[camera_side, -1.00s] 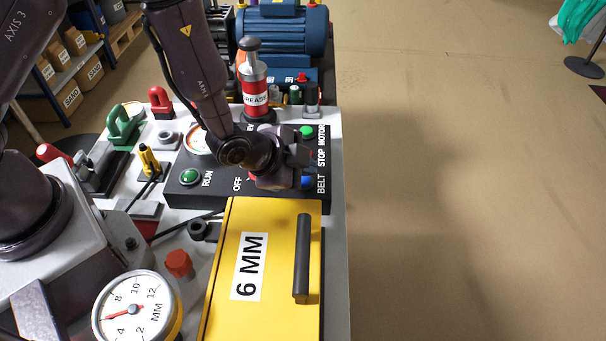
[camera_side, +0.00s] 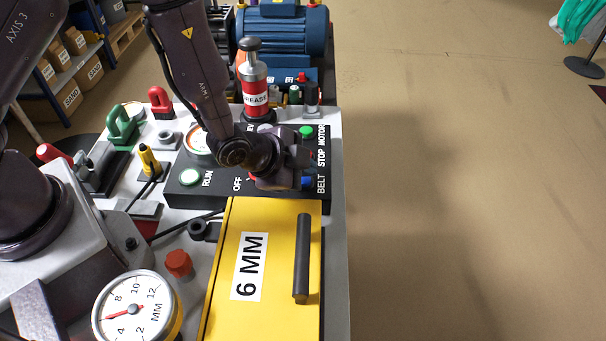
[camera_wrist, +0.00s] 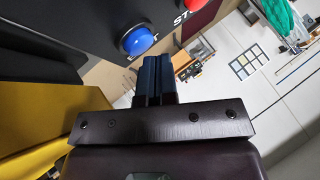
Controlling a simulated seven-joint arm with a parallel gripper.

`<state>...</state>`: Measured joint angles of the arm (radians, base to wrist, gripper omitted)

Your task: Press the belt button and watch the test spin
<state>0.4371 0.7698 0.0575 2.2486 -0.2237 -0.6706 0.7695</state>
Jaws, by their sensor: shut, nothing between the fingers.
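The blue button by the BELT label sits on the black control panel; it shows in the wrist view (camera_wrist: 137,39) and, partly covered by my gripper, in the side view (camera_side: 308,182). My gripper (camera_wrist: 154,60) is shut and empty, its fingertips at the lower right edge of the blue button in the wrist view. I cannot tell whether they touch it. In the side view my gripper (camera_side: 305,173) is over the panel's right end. The round RUN lamp (camera_side: 190,177) glows pale green-white. The blue motor (camera_side: 285,38) stands behind; no turning part shows clearly.
A green button (camera_side: 306,132) and a red button (camera_wrist: 192,4) share the panel. The yellow 6 MM cover (camera_side: 270,215) with its black handle lies in front. A red grease gun (camera_side: 254,90) stands behind.

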